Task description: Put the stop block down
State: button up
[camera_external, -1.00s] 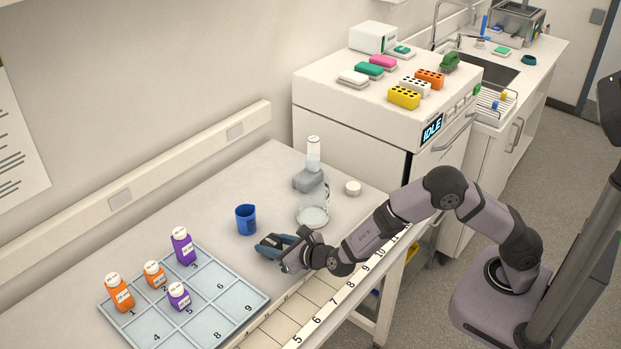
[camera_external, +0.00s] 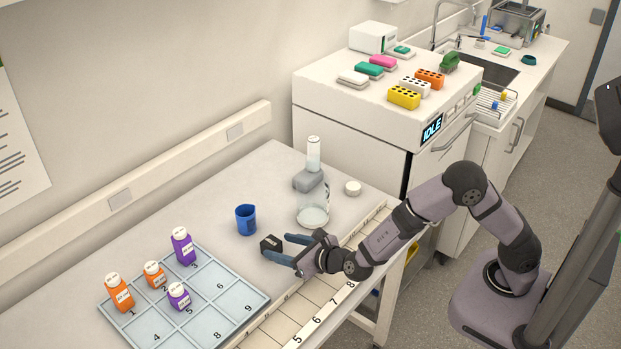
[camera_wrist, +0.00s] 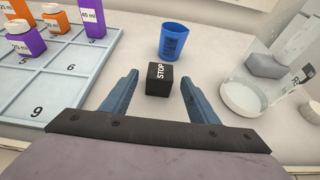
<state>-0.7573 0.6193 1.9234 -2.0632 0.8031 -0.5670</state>
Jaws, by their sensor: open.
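The stop block (camera_external: 271,244) is a small black cube that rests on the white table, between the numbered tray and the glass vessel. In the wrist view the block (camera_wrist: 159,79) shows white "STOP" lettering on its top. My gripper (camera_external: 276,248) is open, with its blue-grey fingers pointing toward the block. In the wrist view the two fingertips of my gripper (camera_wrist: 158,82) lie to either side of the block, with clear gaps. Nothing is held between them.
A blue beaker (camera_external: 246,220) stands just behind the block. The numbered tray (camera_external: 240,309) with orange and purple bottles is to the left. A numbered strip (camera_external: 330,308) runs along the front edge.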

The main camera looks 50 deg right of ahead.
jog(key=b+v, duration=0.1)
jog(key=v, duration=0.6)
dwell(0.3)
